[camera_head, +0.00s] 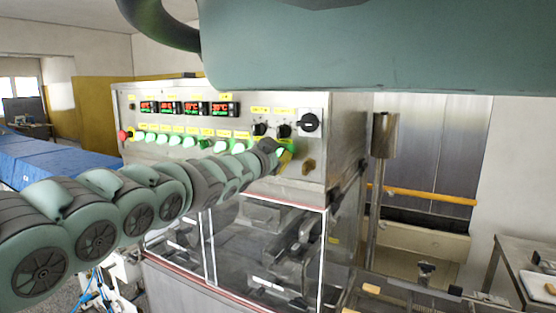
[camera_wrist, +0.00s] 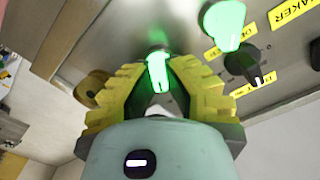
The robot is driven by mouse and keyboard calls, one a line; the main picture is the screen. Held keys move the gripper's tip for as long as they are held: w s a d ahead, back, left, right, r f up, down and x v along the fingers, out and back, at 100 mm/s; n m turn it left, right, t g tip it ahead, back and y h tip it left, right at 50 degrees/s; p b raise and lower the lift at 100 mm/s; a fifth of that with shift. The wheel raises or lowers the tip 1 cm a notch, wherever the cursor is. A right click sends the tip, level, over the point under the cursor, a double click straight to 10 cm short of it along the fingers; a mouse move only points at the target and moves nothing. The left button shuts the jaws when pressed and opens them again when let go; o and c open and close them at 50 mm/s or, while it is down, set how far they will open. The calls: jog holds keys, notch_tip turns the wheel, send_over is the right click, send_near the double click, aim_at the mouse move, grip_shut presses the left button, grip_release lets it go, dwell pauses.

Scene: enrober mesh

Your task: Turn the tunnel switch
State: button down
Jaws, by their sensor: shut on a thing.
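A row of green-lit switches (camera_head: 189,142) runs along the steel control panel (camera_head: 125,105) in the head view. My gripper (camera_wrist: 160,64) has yellow ribbed fingers. In the wrist view they are closed around one green-lit switch (camera_wrist: 158,76), one finger on each side of it. In the head view my gripper (camera_head: 286,153) is at the right end of the row, and the arm hides part of the panel there. The label of the held switch cannot be read, so I cannot confirm it is the tunnel switch.
Another green switch (camera_wrist: 225,22) and a black knob (camera_wrist: 250,65) sit close to my right finger. A red button (camera_head: 123,135) is at the left end. Clear panes enclose the machine below.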

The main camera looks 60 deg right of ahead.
dwell(0.3)
jog(key=c, duration=1)
grip_release()
jog(key=shift+r+n+p, duration=0.3)
jog(key=shift+p, duration=1)
jog(key=shift+p, duration=0.65)
jog(key=n+p, duration=0.1)
jog(key=p, duration=0.1)
jog(key=shift+s+r+p, duration=0.1)
jog(key=shift+p, duration=0.2)
